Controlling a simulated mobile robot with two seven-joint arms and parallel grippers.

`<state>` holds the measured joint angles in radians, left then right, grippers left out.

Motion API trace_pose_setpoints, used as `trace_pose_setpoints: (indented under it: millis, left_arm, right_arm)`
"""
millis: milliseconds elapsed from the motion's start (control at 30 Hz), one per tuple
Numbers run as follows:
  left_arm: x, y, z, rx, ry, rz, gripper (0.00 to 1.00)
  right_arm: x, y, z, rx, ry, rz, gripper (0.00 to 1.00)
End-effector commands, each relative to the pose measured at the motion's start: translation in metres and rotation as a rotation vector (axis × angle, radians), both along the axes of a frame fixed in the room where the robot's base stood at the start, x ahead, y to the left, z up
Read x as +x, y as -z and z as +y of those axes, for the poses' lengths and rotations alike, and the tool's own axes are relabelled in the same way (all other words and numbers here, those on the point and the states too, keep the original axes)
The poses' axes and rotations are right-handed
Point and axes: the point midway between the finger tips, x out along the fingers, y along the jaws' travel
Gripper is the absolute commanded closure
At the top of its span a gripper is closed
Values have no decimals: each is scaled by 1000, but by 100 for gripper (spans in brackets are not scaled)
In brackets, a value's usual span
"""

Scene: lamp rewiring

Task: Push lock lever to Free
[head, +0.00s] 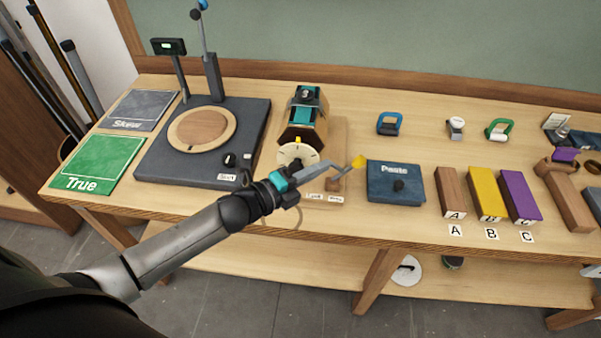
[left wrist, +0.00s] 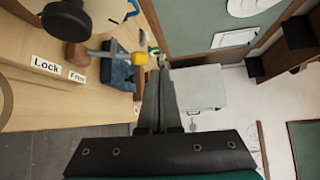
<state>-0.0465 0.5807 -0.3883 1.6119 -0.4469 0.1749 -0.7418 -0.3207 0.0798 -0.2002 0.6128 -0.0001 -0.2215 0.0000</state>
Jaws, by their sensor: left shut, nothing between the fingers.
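The lock lever (left wrist: 110,55) is a grey rod with a yellow tip, on the stand of the teal-and-wood device (head: 303,125). Its yellow tip (head: 358,161) also shows in the left wrist view (left wrist: 140,58). The Lock label (left wrist: 46,65) and Free label (left wrist: 77,76) sit side by side below the lever, Free on the right. My left gripper (head: 340,170) is shut and empty, its fingertips (left wrist: 163,64) close beside the yellow tip; I cannot tell whether they touch. My right gripper is not in view.
A dark plate with a round wooden disc (head: 202,128) stands left. A blue Paste box (head: 395,182) lies just right of the lever. Blocks A (head: 451,190), B (head: 487,194) and C (head: 520,196) stand further right. The bench's front edge runs beneath my arm.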

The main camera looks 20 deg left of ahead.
Motion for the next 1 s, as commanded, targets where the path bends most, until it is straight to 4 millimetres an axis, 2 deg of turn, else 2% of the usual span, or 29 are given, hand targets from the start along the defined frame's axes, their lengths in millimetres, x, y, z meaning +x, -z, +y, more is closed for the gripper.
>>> trace_pose_setpoints:
  millis: [200, 500, 733, 1000]
  left_arm:
    - [-29, -14, 11, 2, 2, 2, 100]
    - [-47, -24, 18, 0, 1, 1, 100]
    - [-48, -24, 19, 0, 1, 2, 100]
    - [-48, -24, 19, 0, 1, 1, 100]
  right_arm:
    - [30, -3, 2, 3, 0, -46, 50]
    - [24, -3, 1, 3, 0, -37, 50]
    - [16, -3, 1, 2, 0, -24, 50]
    - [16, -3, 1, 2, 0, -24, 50]
